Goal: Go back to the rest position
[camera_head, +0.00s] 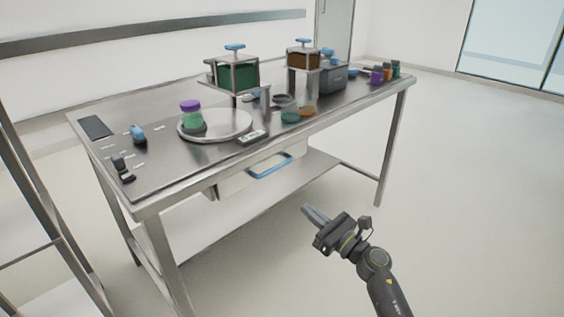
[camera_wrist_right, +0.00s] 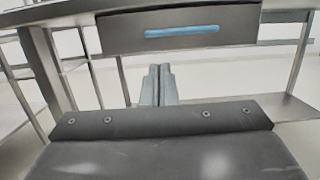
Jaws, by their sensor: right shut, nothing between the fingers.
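My right gripper (camera_head: 317,216) reaches in from the bottom right of the head view, in free air in front of the table. It is shut and empty, its two fingers together. In the right wrist view its fingers (camera_wrist_right: 159,85) show side by side, below a drawer (camera_wrist_right: 180,30) with a blue handle (camera_wrist_right: 182,32). The fingers look apart from the drawer. My left gripper is not in view.
The steel table (camera_head: 170,170) carries a round plate (camera_head: 235,124) with a purple-lidded green jar (camera_head: 191,115), two raised containers, green (camera_head: 237,76) and brown (camera_head: 303,59), and a grey bin (camera_head: 333,78). A metal rack (camera_head: 45,215) stands at left. Floor to the right is clear.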

